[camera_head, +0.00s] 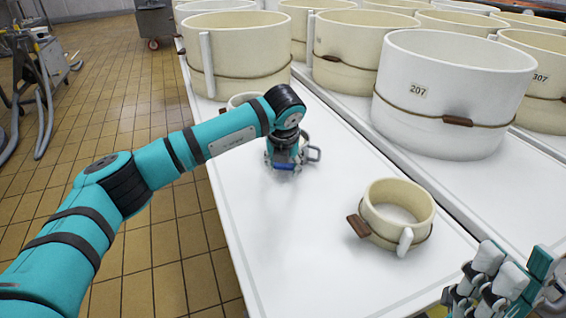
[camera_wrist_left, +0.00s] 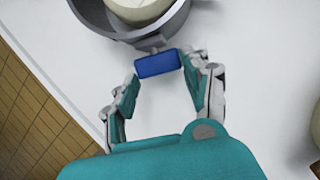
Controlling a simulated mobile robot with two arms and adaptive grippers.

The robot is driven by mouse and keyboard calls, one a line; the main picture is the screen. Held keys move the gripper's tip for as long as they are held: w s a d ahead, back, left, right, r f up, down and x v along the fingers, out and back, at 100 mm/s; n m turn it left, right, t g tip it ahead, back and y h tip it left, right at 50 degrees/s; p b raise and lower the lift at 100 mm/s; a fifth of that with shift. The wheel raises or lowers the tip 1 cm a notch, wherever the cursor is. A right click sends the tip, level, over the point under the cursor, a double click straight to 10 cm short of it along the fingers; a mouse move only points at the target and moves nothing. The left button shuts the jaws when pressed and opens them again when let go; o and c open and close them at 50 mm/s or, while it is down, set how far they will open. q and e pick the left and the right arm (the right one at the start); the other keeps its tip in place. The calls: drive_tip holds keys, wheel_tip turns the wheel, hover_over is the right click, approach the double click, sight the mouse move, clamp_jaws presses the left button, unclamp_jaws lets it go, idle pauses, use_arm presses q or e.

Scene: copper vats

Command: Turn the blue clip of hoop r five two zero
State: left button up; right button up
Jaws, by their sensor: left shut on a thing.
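A grey hoop (camera_wrist_left: 178,22) with a pale filling stands on the white table, partly cut off at the top of the left wrist view. A blue clip (camera_wrist_left: 158,65) sticks out from its near side. My left gripper (camera_wrist_left: 160,72) has its fingertips on both sides of the clip and is shut on it. I cannot read a hoop number there.
A small cream hoop (camera_head: 418,197) with a brown clip stands right of my left gripper. Large hoops, one white and marked 207 (camera_head: 450,75), line the back. Another small cream hoop (camera_head: 238,101) is behind my left arm. The table (camera_head: 290,250) is clear at the front.

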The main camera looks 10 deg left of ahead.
use_arm(q)
drive_tip(key=shift+d+r+y+p, duration=0.2)
drive_tip(key=shift+y+p, duration=0.25)
drive_tip(key=shift+y, duration=0.15)
drive_tip(key=shift+d+f+m+y+p, duration=0.15)
drive_tip(key=shift+m+y+p, duration=0.2)
drive_tip(key=shift+y, duration=0.35)
drive_tip(key=shift+d+y, duration=0.15)
drive_tip(key=shift+y, duration=0.45)
drive_tip(key=shift+w+d+f+m+y, duration=0.1)
drive_tip(key=shift+m+y, duration=0.05)
drive_tip(key=shift+y, duration=0.35)
drive_tip(key=shift+d+f+m+y, duration=0.1)
drive_tip(key=shift+y, duration=0.4)
drive_tip(key=shift+a, duration=0.1)
drive_tip(key=o, duration=1.2)
